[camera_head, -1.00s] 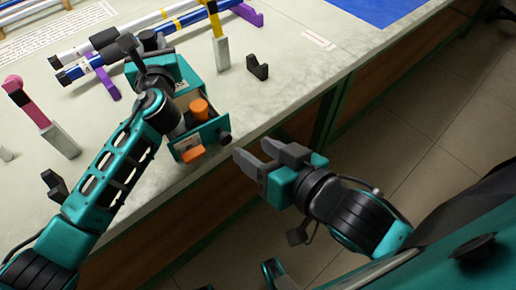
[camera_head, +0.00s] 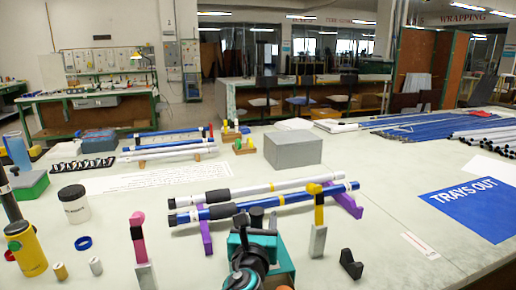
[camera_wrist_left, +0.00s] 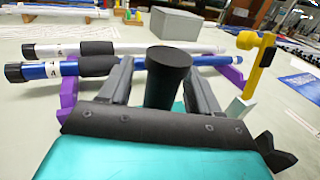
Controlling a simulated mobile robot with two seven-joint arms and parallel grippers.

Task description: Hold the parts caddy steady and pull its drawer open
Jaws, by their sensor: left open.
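The parts caddy (camera_head: 284,262) is a teal box at the bottom middle of the head view, partly hidden behind my left arm. A strip of its teal top (camera_wrist_left: 178,107) shows in the left wrist view. A dark round post (camera_wrist_left: 168,72) stands up from it. My left gripper (camera_head: 257,217) is open, with one grey finger on each side of the post. Whether the fingers touch the post is hard to tell. The drawer front and its knob are outside the current views. My right gripper is not in view.
Purple racks (camera_head: 346,201) holding white and blue rods (camera_head: 215,211) stand just behind the caddy. A yellow-topped post (camera_head: 318,212) and black bracket (camera_head: 350,264) are to the right, a pink-topped post (camera_head: 138,238) to the left.

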